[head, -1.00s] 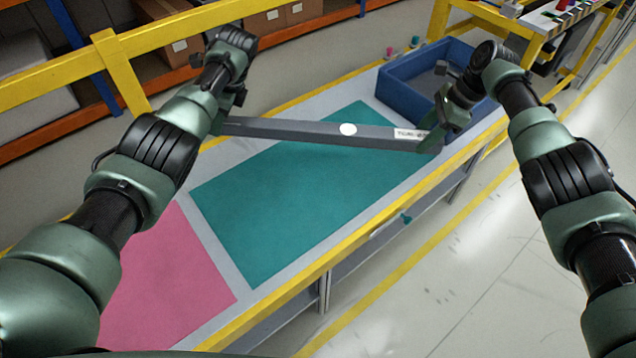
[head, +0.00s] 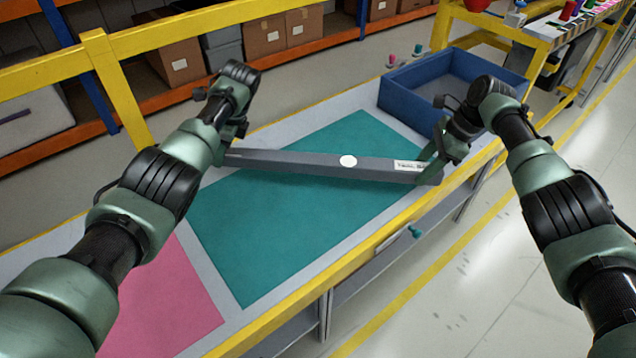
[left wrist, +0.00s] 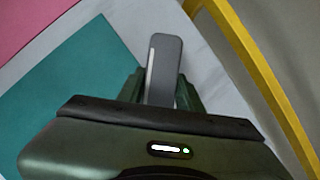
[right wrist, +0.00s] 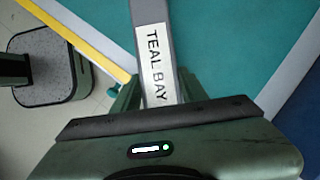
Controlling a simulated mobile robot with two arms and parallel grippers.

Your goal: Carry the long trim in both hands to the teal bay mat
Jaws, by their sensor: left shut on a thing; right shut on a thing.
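The long trim (head: 300,161) is a grey bar with a white dot near its middle and a label near its right end. The label reads TEAL BAY in the right wrist view (right wrist: 155,60). My left gripper (head: 226,158) is shut on its left end, which also shows in the left wrist view (left wrist: 164,75). My right gripper (head: 434,172) is shut on its right end. The trim spans across the teal bay mat (head: 290,230) in the head view. I cannot tell the exact gap between trim and mat.
A pink mat (head: 165,305) lies to the left on the same bench. A blue bin (head: 405,98) stands at the bench's far right end. Yellow rails (head: 300,285) edge the bench. Small pink and teal pegs (head: 390,58) stand behind the bin.

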